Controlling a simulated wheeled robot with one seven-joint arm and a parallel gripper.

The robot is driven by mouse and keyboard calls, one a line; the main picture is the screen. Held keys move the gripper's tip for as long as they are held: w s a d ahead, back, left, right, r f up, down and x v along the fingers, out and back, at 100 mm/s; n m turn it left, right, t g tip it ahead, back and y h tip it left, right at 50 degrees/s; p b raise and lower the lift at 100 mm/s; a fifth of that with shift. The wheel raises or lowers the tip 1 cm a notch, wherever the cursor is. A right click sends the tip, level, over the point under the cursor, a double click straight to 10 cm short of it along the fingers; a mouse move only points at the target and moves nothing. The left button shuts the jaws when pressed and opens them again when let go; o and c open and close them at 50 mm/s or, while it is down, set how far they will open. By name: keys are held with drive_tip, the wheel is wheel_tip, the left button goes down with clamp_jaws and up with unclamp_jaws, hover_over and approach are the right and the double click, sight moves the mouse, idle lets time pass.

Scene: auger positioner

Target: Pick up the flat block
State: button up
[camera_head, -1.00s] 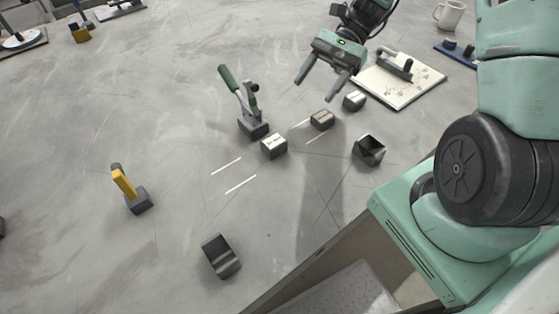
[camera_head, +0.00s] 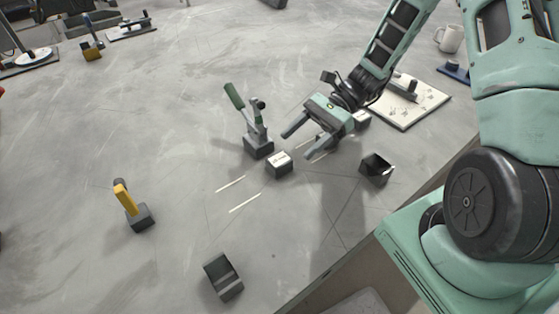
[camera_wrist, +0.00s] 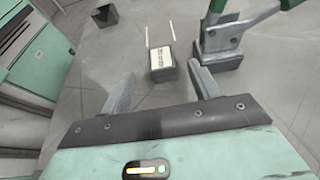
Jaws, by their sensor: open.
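A small dark block with a pale, printed top (camera_head: 279,163) lies on the grey surface, and I take it as the flat block. Two similar blocks are near my gripper: one with a pale top (camera_head: 361,119) is partly covered by my arm, the other is mostly hidden behind the gripper. My gripper (camera_head: 300,145) is open and empty, just up and right of the block. In the wrist view the block (camera_wrist: 162,68) is ahead of the open fingers (camera_wrist: 163,87), roughly centred between them and not gripped.
A green-handled toggle clamp (camera_head: 257,146) stands close beside the block, to the right in the wrist view (camera_wrist: 222,45). A hollow dark block (camera_head: 376,168), a notched dark block (camera_head: 223,276) and a yellow-handled piece (camera_head: 126,203) stand apart. A white board (camera_head: 408,108) lies behind.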

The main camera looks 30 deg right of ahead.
sight(279, 159)
drive_tip(key=shift+x, duration=2.7)
drive_tip(key=shift+w, duration=0.1)
drive_tip(key=c, duration=1.3)
